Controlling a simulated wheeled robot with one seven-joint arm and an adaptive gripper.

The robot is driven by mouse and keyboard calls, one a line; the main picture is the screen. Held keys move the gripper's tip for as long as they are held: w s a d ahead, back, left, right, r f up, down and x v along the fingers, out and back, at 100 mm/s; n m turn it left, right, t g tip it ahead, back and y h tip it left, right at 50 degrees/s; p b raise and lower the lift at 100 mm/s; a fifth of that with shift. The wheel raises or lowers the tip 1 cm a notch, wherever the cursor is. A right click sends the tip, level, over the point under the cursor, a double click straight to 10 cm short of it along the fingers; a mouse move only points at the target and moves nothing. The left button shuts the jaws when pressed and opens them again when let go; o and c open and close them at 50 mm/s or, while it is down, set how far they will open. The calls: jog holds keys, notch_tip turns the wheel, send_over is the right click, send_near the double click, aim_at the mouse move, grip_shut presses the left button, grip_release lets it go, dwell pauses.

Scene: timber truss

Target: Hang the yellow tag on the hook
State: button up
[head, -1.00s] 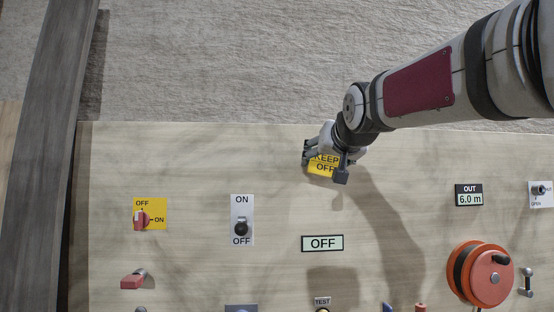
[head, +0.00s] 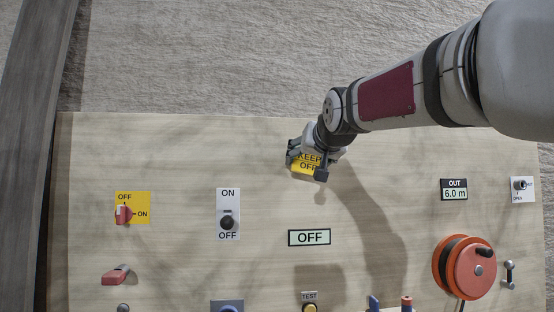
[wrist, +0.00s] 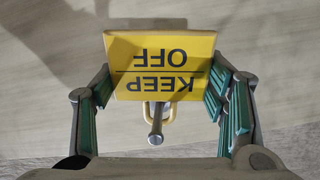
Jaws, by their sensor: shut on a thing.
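The yellow tag (head: 307,167) reads KEEP OFF and is near the top edge of the pale wooden board, upright in the head view. In the wrist view the tag (wrist: 160,60) appears upside down between the green-padded fingers of my gripper (wrist: 160,95). A grey hook (wrist: 155,138) with a rounded end overlaps the tag's yellow loop (wrist: 171,112). I cannot tell for sure whether it passes through the loop. The hook is hidden in the head view.
The board (head: 400,190) carries a red rotary switch (head: 124,215), an ON/OFF toggle (head: 228,222), an OFF display (head: 309,237) and an orange reel (head: 463,267). The board around the tag is clear. A dark beam (head: 35,130) runs along the left.

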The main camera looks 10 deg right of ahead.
dwell(0.4)
jog(key=o, duration=1.6)
jog(key=shift+o, duration=0.2)
jog(key=shift+s, duration=0.1)
jog(key=v, duration=1.1)
jog(key=shift+s, duration=0.4)
jog(key=s+f+g, duration=0.3)
jog(key=s+f, duration=0.6)
jog(key=f, duration=0.3)
jog(key=s+f+n+g, duration=0.1)
jog(key=s+f+g, duration=0.3)
jog(key=s+f, duration=0.4)
jog(key=s+d+f+n+g, duration=0.1)
jog(key=s+f+g, duration=0.2)
jog(key=s+f, duration=0.6)
notch_tip(320, 180, down, 9)
jog(key=shift+s+f, duration=0.2)
jog(key=shift+s, duration=0.1)
